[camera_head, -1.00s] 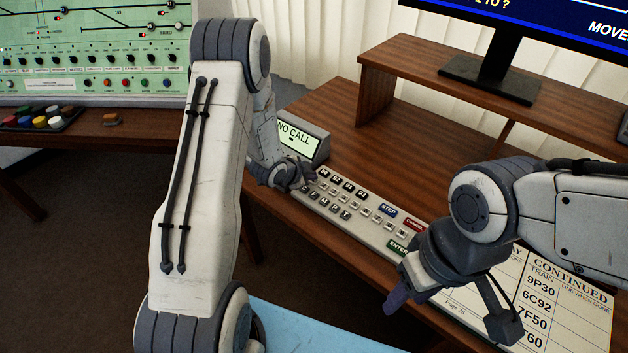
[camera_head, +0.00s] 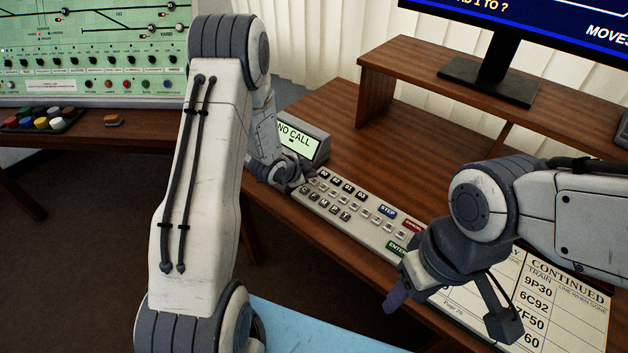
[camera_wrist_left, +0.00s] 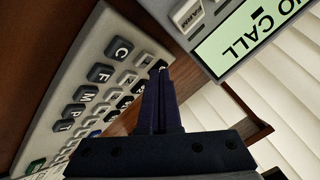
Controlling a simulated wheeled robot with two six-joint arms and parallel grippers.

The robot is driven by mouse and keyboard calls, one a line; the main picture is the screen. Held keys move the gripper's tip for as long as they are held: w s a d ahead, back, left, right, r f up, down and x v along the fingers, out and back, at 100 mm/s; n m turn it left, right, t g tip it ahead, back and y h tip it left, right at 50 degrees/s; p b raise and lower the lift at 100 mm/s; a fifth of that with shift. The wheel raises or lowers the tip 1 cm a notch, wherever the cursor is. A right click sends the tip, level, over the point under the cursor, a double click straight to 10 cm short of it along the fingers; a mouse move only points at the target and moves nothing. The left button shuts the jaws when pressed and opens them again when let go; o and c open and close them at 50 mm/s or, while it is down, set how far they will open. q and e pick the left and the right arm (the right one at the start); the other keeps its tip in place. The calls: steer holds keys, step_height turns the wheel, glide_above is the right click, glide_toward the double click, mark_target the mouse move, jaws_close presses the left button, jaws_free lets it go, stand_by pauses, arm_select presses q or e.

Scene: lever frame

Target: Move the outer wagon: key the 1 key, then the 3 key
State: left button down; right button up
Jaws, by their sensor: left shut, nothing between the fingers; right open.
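The grey keyboard (camera_head: 352,212) lies on the wooden desk, with rows of small keys, a blue STEP key (camera_head: 387,211) and a green ENTER key (camera_head: 397,248). It also shows at the left of the left wrist view (camera_wrist_left: 62,75), where lettered keys C, F, M, P and T are legible. The monitor (camera_head: 560,25) reads partly "1 TO ?".
A small display (camera_head: 302,142) reading NO CALL stands just behind the left gripper. A printed train sheet (camera_head: 560,300) lies at the right, under my right arm. A monitor shelf (camera_head: 420,60) stands behind. A green panel (camera_head: 95,60) and coloured buttons (camera_head: 42,119) are at the left.

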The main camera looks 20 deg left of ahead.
mark_target(328, 195)
arm_select(q)
steer(key=d, duration=0.2)
steer(key=s+d+b, duration=0.1)
steer(key=d, duration=0.1)
steer(key=s+d+b, duration=0.1)
steer(key=d, duration=0.1)
steer(key=shift+f, duration=0.1)
steer(key=shift+s+d+b, duration=0.25)
steer(key=shift+d+b, duration=0.15)
steer(key=shift+d, duration=0.05)
steer(key=shift+f+b, duration=0.35)
steer(key=shift+b, duration=0.1)
steer(key=shift+f+b, duration=0.35)
stand_by(0.5)
steer(key=shift+r, duration=0.15)
steer(key=shift+r+p, duration=0.55)
steer(key=shift+r, duration=0.1)
steer(key=shift+r, duration=0.1)
